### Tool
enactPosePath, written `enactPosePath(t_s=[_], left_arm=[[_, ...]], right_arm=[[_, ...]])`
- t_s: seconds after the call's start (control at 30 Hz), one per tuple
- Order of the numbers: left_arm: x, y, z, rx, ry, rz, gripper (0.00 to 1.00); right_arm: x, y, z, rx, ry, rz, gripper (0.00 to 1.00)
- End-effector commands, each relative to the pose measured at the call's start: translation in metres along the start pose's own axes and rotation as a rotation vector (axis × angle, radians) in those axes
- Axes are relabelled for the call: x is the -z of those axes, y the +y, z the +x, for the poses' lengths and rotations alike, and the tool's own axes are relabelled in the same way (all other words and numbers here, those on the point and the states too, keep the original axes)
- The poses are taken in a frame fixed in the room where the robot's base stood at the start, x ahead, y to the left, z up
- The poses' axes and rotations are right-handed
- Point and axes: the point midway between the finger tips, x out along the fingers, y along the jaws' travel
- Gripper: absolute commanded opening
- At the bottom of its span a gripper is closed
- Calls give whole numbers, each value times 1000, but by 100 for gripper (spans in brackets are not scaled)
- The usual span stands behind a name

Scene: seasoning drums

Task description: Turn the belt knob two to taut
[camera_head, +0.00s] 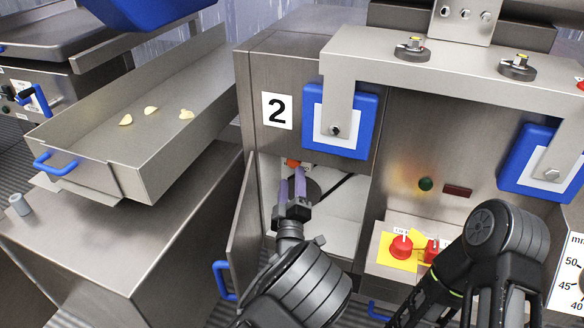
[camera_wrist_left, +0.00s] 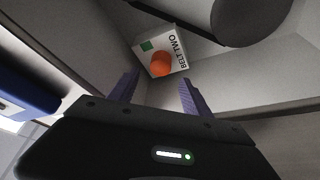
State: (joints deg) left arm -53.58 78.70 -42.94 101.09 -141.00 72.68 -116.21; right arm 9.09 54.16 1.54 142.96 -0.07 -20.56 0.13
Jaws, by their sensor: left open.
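The belt knob two is a small orange-red knob (camera_head: 293,162) inside the open lower compartment under the "2" label. In the left wrist view the orange knob (camera_wrist_left: 159,64) sits on a white plate (camera_wrist_left: 178,63) marked "BELT TWO", with a green square next to the knob. My left gripper (camera_head: 291,177) reaches into the compartment with its purple fingers apart. In the left wrist view the gripper (camera_wrist_left: 159,92) is open and empty, and the knob shows beyond the fingertips, roughly between them. No contact with the knob is visible. The right gripper is outside the views.
An open cabinet door (camera_head: 245,235) stands left of my left arm. A dark round pulley (camera_head: 305,190) and belt lie behind the gripper. A red button (camera_head: 401,246) on a yellow plate is at right. A tray (camera_head: 165,150) with pale pieces is at left.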

Motion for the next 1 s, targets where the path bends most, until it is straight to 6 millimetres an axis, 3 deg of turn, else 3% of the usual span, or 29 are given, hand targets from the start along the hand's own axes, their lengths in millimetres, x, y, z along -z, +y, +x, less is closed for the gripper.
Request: enactPosePath(t_s=[0.3, 0.67, 1.0], left_arm=[[0, -1, 46, 0, 2, -2, 57], [0, 0, 54, 0, 0, 1, 57], [0, 0, 54, 1, 0, 1, 31]], right_arm=[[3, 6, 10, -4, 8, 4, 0], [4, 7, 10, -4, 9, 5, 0], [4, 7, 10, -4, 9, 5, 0]])
